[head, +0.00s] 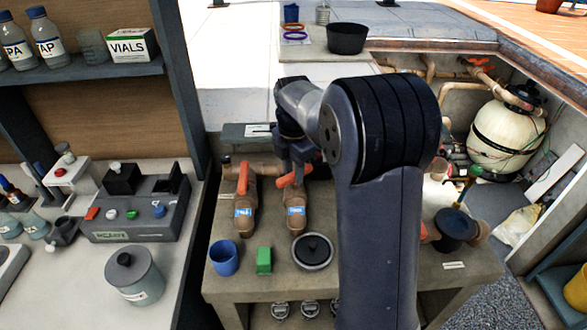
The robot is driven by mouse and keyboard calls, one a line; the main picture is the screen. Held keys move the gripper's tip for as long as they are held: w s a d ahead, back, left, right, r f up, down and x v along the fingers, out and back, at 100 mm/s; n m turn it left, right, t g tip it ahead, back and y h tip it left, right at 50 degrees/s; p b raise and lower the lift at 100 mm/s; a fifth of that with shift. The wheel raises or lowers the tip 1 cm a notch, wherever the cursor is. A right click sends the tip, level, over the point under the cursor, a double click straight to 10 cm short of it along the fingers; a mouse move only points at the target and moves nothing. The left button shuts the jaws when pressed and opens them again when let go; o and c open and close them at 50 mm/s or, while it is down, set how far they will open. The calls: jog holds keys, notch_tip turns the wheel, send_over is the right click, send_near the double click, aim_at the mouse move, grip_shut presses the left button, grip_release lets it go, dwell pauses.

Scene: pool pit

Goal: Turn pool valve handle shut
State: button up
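Two tan pipe valves with orange handles and blue labels stand side by side on the grey bench. The left valve's handle (243,178) points away along its pipe. The right valve's handle (294,177) slants across its pipe, its right end farther back. The label on the right valve (296,211) seems to read POOL; the left valve's label (243,212) is too small to read surely. My gripper (295,162) points down at the right handle, at or just above it. My arm hides the bench to the right. Contact and finger gap are unclear.
A dark round cap (456,228) sits at right. A lab counter with a canister (134,277) stands left; a cream filter tank (506,136) stands back right.

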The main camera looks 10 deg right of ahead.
grip_shut()
jog(key=m+p, duration=0.1)
jog(key=m, duration=0.2)
jog(key=shift+r, duration=0.1)
jog(key=shift+w+m+p, duration=0.15)
jog(key=shift+m+p, duration=0.45)
jog(key=shift+m, duration=1.3)
jog(key=shift+o, duration=1.2)
grip_release()
